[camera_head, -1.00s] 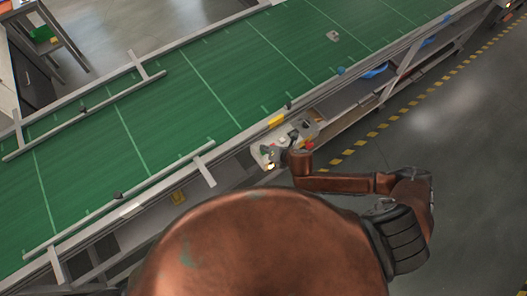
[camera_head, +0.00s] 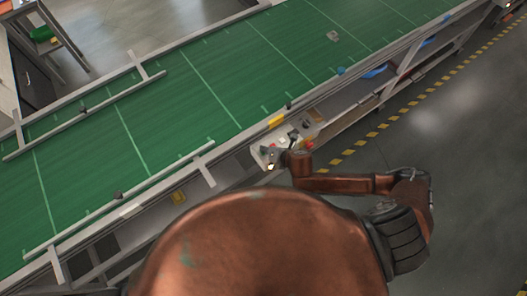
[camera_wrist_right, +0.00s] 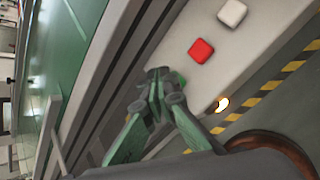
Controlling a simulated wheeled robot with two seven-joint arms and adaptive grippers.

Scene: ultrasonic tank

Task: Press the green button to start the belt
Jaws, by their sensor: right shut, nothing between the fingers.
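The control box (camera_head: 262,151) is a pale panel on the near side of the green conveyor belt. My right gripper (camera_head: 270,154) is at this panel, with its arm coming in from the right. In the right wrist view the gripper (camera_wrist_right: 160,76) is shut and empty, its fingertips together over the panel (camera_wrist_right: 190,83). A red button (camera_wrist_right: 201,50) and a white button (camera_wrist_right: 232,12) lie beyond the fingertips, apart from them. The green button cannot be made out clearly; the fingers may cover it. Whether the fingertips touch the panel cannot be told. My left gripper is not in view.
The green belt (camera_head: 150,110) runs diagonally behind the panel, with metal rails along its edges. A small grey item (camera_head: 333,36) lies on it. A glowing light (camera_wrist_right: 222,104) sits near the panel's edge. Yellow-black floor tape (camera_head: 385,126) runs along the clear floor at right.

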